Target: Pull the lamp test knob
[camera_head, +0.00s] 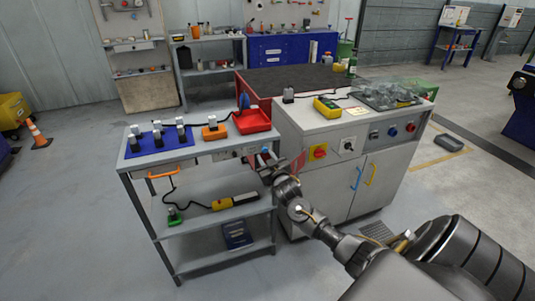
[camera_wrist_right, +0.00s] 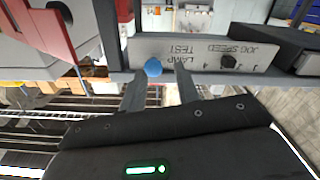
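The lamp test knob (camera_wrist_right: 153,68) is a round blue knob on a light grey panel (camera_wrist_right: 205,52), beside the upside-down label LAMP TEST in the right wrist view. My right gripper (camera_wrist_right: 162,78) is open, with its two dark fingers on either side of the knob. The knob is nearer the left finger in that view, and a small gap to the right finger shows. I cannot tell whether a finger touches it. My left gripper is not in view.
A black JOG SPEED dial (camera_wrist_right: 228,61) is on the same panel. On the table are a blue mat (camera_head: 146,148) with small parts, an orange block (camera_head: 214,133) and a red tray (camera_head: 251,122). A grey cabinet (camera_head: 345,185) with a red-and-yellow switch (camera_head: 318,152) stands close right.

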